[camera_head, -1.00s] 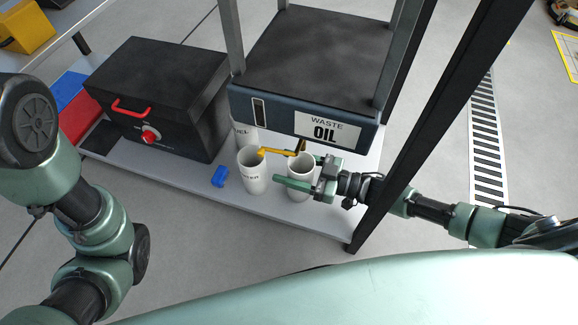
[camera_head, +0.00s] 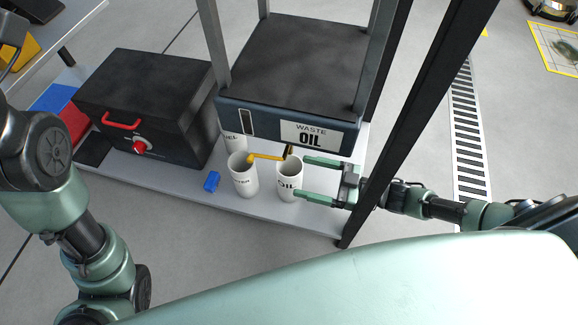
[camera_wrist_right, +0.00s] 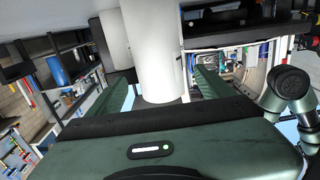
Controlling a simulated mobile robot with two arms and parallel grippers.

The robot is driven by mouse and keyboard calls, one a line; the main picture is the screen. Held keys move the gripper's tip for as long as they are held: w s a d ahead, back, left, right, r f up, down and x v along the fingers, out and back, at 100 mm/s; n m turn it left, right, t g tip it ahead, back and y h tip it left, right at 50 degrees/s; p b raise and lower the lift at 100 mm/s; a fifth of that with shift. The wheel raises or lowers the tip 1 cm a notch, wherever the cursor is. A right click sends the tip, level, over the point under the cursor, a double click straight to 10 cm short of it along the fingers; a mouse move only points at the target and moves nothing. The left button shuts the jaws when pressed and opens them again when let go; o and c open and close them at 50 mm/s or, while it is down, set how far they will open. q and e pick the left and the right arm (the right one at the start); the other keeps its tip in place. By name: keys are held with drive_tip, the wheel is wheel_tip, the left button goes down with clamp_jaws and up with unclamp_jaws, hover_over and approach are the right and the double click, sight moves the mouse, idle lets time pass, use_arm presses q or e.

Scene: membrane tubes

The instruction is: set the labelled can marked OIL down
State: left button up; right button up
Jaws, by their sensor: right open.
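The white can marked OIL (camera_head: 288,182) stands upright on the grey shelf (camera_head: 262,207), below the front of the waste oil box. My right gripper (camera_head: 302,178) is open to the right of it, with one green finger towards its back side and one towards its front side. In the right wrist view the white can (camera_wrist_right: 152,50) shows between the two spread fingers, with a visible gap to the right finger. Whether the left finger touches it I cannot tell. My left gripper is out of view; only my left arm shows.
A second white can (camera_head: 243,180) stands just left, with a third partly hidden behind it (camera_head: 234,140). A yellow lever (camera_head: 266,157) reaches over near the cans from the waste oil box (camera_head: 262,121).

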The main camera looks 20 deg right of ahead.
drive_tip(key=shift+p+v, duration=0.35)
drive_tip(key=shift+v, duration=1.6)
